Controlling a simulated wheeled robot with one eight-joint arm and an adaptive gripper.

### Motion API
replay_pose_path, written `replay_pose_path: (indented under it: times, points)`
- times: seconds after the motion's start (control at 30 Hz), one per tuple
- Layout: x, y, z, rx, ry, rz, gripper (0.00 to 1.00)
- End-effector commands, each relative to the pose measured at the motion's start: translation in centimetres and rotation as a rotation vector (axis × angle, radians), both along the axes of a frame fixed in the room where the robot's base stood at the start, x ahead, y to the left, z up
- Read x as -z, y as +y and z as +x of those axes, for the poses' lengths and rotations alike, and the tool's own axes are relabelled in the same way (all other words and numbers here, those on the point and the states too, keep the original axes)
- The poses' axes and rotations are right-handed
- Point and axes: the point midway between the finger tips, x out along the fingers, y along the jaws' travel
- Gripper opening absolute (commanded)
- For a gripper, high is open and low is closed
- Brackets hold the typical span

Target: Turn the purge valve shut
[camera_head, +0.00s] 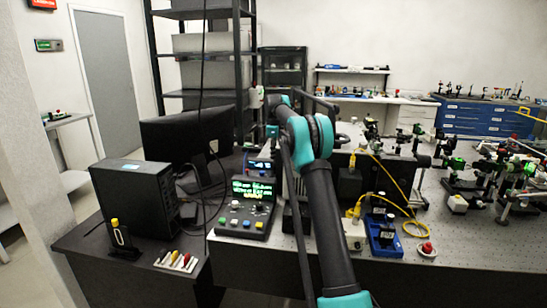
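I cannot pick out the purge valve for certain in the head view; it may be hidden behind my arm or too small to tell. My arm (328,225) rises from the bottom edge across the middle of the bench to a teal joint (310,137). The links beyond that joint are mostly hidden behind it. My gripper cannot be made out, so I cannot see its fingers or whether it touches anything.
A control box with a lit green display (247,200) stands left of my arm. A black monitor (190,135) and computer tower (137,200) are further left. Right of my arm are a blue tray (383,235), yellow cables (402,190), a red knob (427,247) and crowded optics mounts.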

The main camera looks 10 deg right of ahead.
Motion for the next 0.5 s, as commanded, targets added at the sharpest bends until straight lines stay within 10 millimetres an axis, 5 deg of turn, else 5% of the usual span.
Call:
replay_pose_path:
  times: [0.5]
  points:
    - [-0.05,0.04,0.03,-0.372,-0.001,0.000,0.00]
